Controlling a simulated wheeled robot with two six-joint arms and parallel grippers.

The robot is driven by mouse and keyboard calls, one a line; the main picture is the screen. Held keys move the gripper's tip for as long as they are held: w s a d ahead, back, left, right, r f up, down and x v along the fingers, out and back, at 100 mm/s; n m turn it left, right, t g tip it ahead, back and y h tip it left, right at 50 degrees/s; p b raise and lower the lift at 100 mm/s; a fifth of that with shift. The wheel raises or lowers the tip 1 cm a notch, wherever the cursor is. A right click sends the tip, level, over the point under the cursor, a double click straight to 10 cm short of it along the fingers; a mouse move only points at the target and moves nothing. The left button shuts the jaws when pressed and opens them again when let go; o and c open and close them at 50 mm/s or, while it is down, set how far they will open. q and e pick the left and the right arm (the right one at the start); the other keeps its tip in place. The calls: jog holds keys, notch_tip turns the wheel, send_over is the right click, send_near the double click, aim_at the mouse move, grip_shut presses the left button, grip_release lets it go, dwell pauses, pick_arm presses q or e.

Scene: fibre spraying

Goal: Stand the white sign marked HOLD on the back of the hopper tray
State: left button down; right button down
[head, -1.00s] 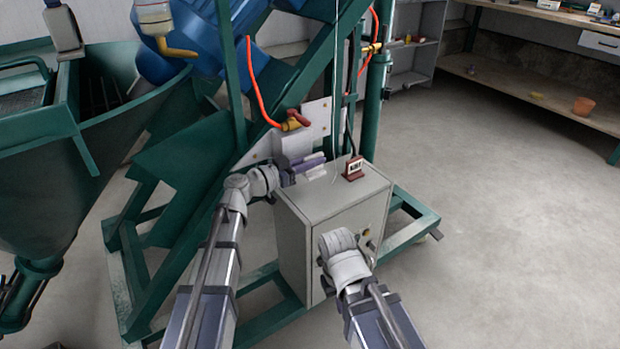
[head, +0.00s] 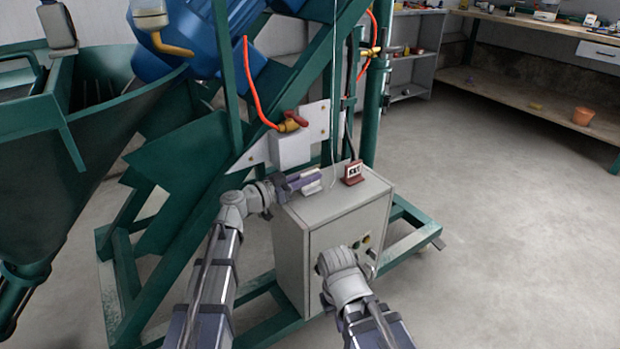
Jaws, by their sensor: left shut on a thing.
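My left gripper (head: 308,180) is over the left part of the grey cabinet top, shut on a small white piece (head: 312,188), which looks like the white sign. Its lettering does not show, and I cannot tell if it touches the cabinet top. The green hopper (head: 97,135) with its tray stands at the left, well away from the gripper. My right gripper (head: 322,266) is low in front of the cabinet. Its fingers are mostly hidden behind its own wrist.
A red-based sign (head: 353,174) with dark lettering stands at the back of the grey cabinet (head: 335,205). A green frame beam (head: 270,95), a valve (head: 291,121) and an orange hose (head: 252,90) rise behind my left gripper. The floor at right is clear.

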pick_arm(q)
jog(key=c, duration=0.9)
grip_release()
jog(key=shift+f, duration=0.1)
